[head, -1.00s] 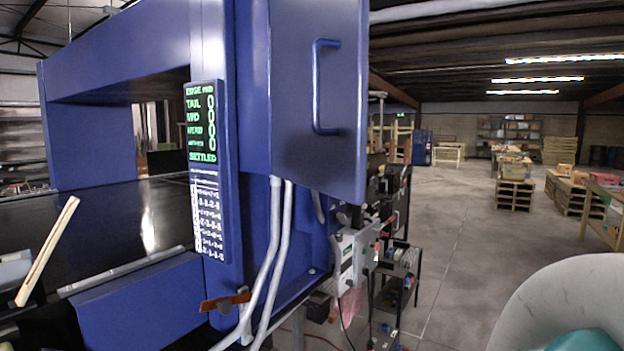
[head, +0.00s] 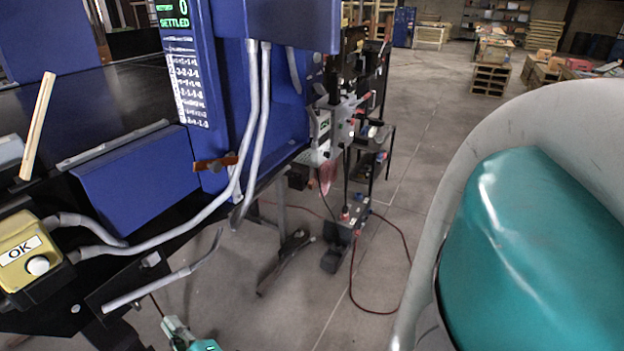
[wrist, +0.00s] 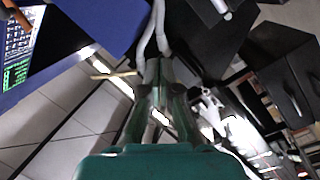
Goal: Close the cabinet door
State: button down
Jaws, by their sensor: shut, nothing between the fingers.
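The blue cabinet door (head: 300,22) stands out from the blue cabinet (head: 225,100) at the top of the head view. Only its lower part shows; its handle is above the picture edge. In the wrist view a blue panel (wrist: 95,22) shows at the top, and I cannot tell whether it is the door or the cabinet. My gripper (wrist: 159,92) points up the middle of the wrist view, its fingers close together and empty. I see no contact with the door. In the head view a small grey and teal part at the bottom left may be my gripper.
Grey conduits (head: 253,130) run down from the cabinet to a yellow OK button box (head: 28,252). A dark conveyor belt (head: 95,108) lies at left. A black cart (head: 372,150) stands behind the door. A red cable (head: 352,285) lies on the grey floor, which is open at centre right.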

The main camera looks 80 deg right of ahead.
jog(key=w+d+r+m+g+h, duration=0.2)
jog(key=d+r+m+g+h, duration=0.15)
jog(key=r, duration=0.55)
jog(key=w+d+r+m+g+h, duration=0.1)
jog(key=d+r+m+g+h, duration=0.3)
jog(key=r, duration=0.6)
jog(key=w+d+r+m+g+h, duration=0.2)
jog(key=d+r+m+h, duration=0.15)
jog(key=r+h, duration=0.4)
jog(key=s+d+r+m+g+y, duration=0.1)
jog(key=s+r+m+g, duration=0.4)
jog(key=r, duration=0.3)
jog(key=s+d+r+m+g+y, duration=0.1)
jog(key=s+r+m+g, duration=0.2)
jog(key=r+m+g, duration=0.3)
jog(key=m+g+y, duration=0.7)
jog(key=m, duration=0.1)
send_near(329, 18)
jog(key=x, duration=0.7)
jog(key=shift+s, duration=0.1)
jog(key=shift+d+n, duration=0.15)
jog(key=shift+n, duration=0.15)
